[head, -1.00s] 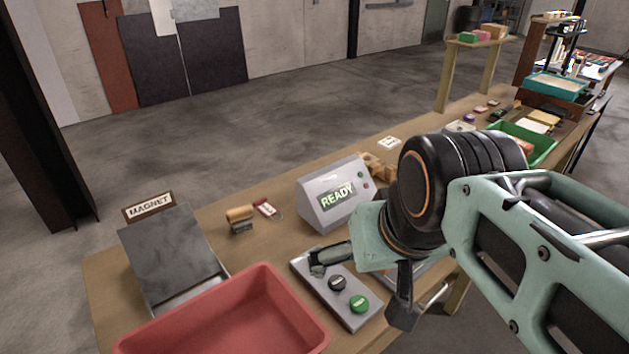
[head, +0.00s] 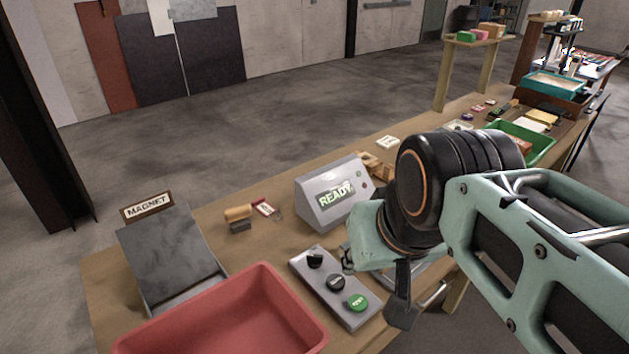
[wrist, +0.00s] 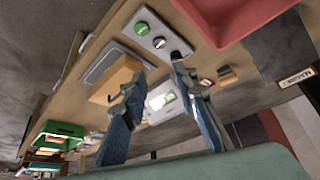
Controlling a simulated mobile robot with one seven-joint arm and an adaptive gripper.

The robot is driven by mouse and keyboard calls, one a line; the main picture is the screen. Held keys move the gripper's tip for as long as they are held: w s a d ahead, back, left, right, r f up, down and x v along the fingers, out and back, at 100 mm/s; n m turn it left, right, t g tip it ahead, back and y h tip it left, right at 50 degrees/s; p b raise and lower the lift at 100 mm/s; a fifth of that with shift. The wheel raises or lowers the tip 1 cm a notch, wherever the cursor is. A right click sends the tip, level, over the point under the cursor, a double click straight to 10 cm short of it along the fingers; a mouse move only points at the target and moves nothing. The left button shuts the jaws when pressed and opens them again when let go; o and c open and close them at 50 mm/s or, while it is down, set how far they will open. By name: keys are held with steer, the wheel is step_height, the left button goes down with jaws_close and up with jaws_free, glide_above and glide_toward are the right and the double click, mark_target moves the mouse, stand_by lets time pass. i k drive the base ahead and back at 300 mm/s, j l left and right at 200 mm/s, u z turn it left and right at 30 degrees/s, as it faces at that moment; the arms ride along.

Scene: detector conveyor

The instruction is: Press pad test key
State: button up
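A grey key panel (head: 306,279) lies on the table in front of the grey console (head: 318,209), whose screen reads READY. The key labels are too small to read. My gripper (head: 375,290) is just right of the panel, fingers apart and empty. In the wrist view the gripper (wrist: 156,84) also shows open, with one fingertip close to the black key (wrist: 176,55); I cannot tell whether they touch.
A red bin (head: 222,312) stands left of the panel and a sloped MAGNET plate (head: 172,250) beyond it. A tan block (wrist: 118,78) lies near one finger. Small items and a green tray (head: 540,145) sit farther along the table.

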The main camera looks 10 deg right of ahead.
mark_target(356, 303)
steer(key=k+l+u, duration=0.15)
steer(key=u, duration=0.2)
steer(key=k+l+u, duration=0.15)
steer(key=l+u, duration=0.15)
steer(key=k+l+u, duration=0.4)
steer(key=i+j+z, duration=0.1)
steer(key=i+j, duration=0.1)
